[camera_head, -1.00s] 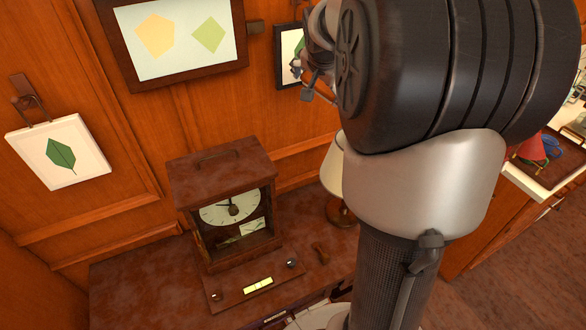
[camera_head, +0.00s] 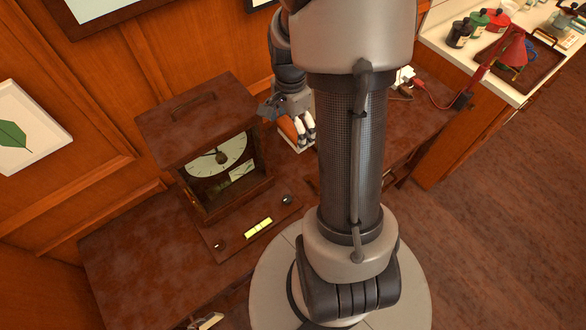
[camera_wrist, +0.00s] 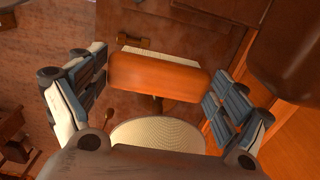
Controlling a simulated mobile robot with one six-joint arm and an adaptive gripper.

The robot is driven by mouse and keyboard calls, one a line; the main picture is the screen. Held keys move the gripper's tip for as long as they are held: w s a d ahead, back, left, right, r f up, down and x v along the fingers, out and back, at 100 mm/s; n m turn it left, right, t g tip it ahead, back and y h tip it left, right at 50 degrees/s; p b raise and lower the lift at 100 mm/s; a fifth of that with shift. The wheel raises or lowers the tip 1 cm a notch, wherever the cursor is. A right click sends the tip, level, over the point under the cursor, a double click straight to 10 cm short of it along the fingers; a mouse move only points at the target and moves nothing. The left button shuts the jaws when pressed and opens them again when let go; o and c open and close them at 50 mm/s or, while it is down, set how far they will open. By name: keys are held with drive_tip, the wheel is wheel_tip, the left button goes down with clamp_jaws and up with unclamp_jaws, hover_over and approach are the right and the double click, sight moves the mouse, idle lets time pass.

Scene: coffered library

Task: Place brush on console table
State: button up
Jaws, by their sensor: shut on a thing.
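The brush (camera_wrist: 158,77) is an orange-brown wooden block with a strip of pale bristles along its far edge in the wrist view. My gripper (camera_wrist: 155,88) has its two fingers at the ends of the block and is shut on it. In the head view my gripper (camera_head: 304,133) hangs over the console table (camera_head: 125,268), right of the clock. The table has a dark red-brown top.
A wooden mantel clock (camera_head: 205,145) and a low strip with a yellow-green panel (camera_head: 258,228) stand on the table. A red desk lamp (camera_head: 512,48) stands at the right.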

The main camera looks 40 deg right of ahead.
wheel_tip(320, 180, down, 23)
drive_tip(key=b, duration=0.5)
drive_tip(key=shift+r+b, duration=0.15)
drive_tip(key=shift+b, duration=0.15)
drive_tip(key=shift+c, duration=0.4)
drive_tip(key=o, duration=1)
drive_tip(key=shift+r, duration=0.15)
wheel_tip(320, 180, up, 12)
drive_tip(key=p, duration=0.3)
drive_tip(key=shift+p, duration=0.3)
